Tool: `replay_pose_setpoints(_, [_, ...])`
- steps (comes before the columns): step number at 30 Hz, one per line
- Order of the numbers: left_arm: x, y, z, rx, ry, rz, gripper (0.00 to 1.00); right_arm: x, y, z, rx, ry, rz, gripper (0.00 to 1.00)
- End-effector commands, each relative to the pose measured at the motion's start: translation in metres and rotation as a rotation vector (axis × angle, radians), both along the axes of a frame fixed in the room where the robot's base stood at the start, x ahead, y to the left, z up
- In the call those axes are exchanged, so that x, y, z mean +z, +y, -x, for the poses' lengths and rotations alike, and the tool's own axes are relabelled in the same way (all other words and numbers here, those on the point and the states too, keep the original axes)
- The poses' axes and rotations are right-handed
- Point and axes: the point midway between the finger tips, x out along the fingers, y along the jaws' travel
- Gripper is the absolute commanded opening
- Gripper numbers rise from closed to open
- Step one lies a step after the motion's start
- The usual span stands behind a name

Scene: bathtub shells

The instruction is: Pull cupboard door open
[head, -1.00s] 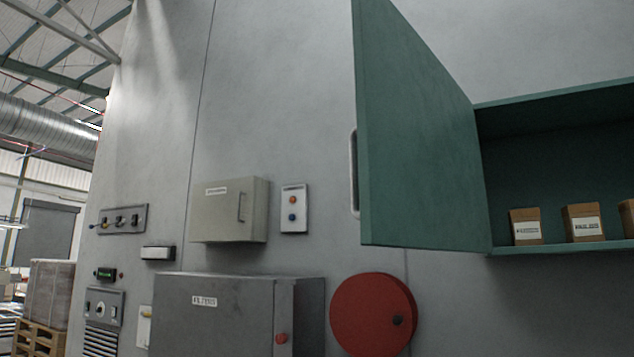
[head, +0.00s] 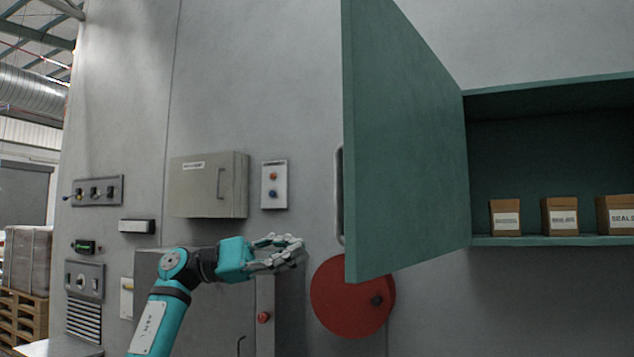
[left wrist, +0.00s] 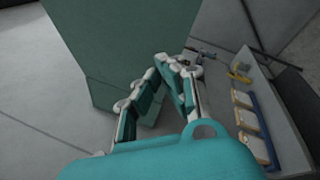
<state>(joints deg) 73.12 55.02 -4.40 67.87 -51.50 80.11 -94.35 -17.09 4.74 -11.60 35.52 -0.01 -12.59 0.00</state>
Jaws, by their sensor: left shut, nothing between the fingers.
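The green cupboard door (head: 402,150) stands swung wide open in the head view, hinged on its right edge. Its pale handle (head: 340,195) shows at the door's left edge, on the far face. The open cupboard (head: 540,240) holds brown labelled boxes (head: 560,217) on its lower board. My left gripper (head: 300,252) is shut and empty, left of the door and apart from it, below the handle. In the left wrist view its fingers (left wrist: 168,66) are together, with a green-grey panel (left wrist: 125,45) beyond them. My right gripper is in neither view.
A grey metal cabinet (head: 200,320) stands behind my left arm. A red disc (head: 345,312) is on the wall under the door. A small wall box (head: 205,190) and a button panel (head: 274,185) are to the left.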

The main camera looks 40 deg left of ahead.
Motion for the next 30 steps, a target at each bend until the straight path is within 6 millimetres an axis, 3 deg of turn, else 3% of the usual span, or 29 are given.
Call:
replay_pose_setpoints(1, [0.032,0.005,0.032,0.04,-0.117,-0.125,0.0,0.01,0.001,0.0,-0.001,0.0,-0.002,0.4])
replay_pose_setpoints(3, [0.051,0.011,0.064,0.083,-0.239,-0.271,0.0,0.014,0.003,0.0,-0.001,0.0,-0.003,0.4])
replay_pose_setpoints(6, [0.064,0.017,0.094,0.126,-0.346,-0.405,0.0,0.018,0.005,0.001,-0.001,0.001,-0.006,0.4])
replay_pose_setpoints(9, [0.068,0.018,0.105,0.143,-0.39,-0.467,0.0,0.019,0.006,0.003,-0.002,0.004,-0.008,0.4])
replay_pose_setpoints(14, [0.067,0.004,0.098,0.144,-0.398,-0.48,0.0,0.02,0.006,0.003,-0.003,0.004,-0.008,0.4])
replay_pose_setpoints(26, [0.068,-0.066,0.054,0.141,-0.397,-0.475,0.0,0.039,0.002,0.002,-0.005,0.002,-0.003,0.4])
replay_pose_setpoints(30, [0.067,-0.087,0.06,0.143,-0.4,-0.475,0.0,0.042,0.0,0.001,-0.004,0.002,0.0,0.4])
